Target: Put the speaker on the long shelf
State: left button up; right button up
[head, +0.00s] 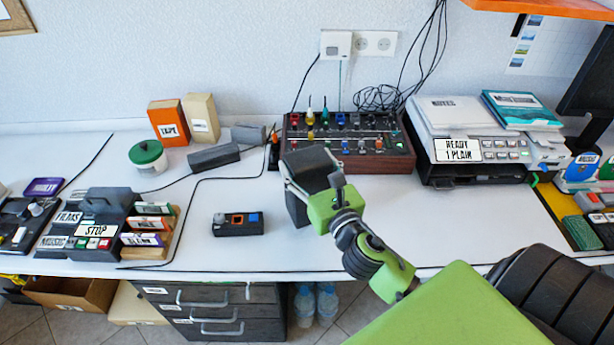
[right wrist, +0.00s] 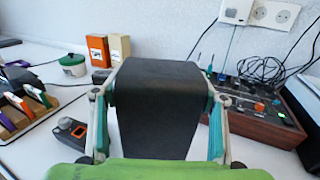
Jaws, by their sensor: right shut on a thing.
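The speaker is a dark grey, wedge-like box (head: 311,164) near the middle of the head view. My right gripper (head: 308,188) is shut on it, its green hand on the near right side. In the right wrist view the speaker (right wrist: 155,110) fills the space between the two fingers, one on each side. Whether its base touches the table cannot be told. An orange shelf (head: 545,7) shows only in part at the top right of the head view; I cannot tell whether it is the long shelf. My left gripper is not in view.
A wooden mixer box (head: 347,159) with coloured knobs stands behind the speaker. A printer (head: 465,125) is to the right. A small black device (head: 238,224) lies to the left, with grey blocks (head: 214,156) behind. The white table (head: 190,245) is clear around the device.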

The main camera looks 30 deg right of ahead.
jog(key=shift+w+f+b, duration=0.15)
jog(key=shift+f+b, duration=0.15)
jog(key=shift+f, duration=0.55)
jog(key=shift+w+f+b, duration=0.1)
jog(key=shift+f+b, duration=0.15)
jog(key=shift+f, duration=0.6)
jog(key=shift+d+f, duration=0.1)
jog(key=o, duration=2.1)
jog(key=shift+f, duration=0.15)
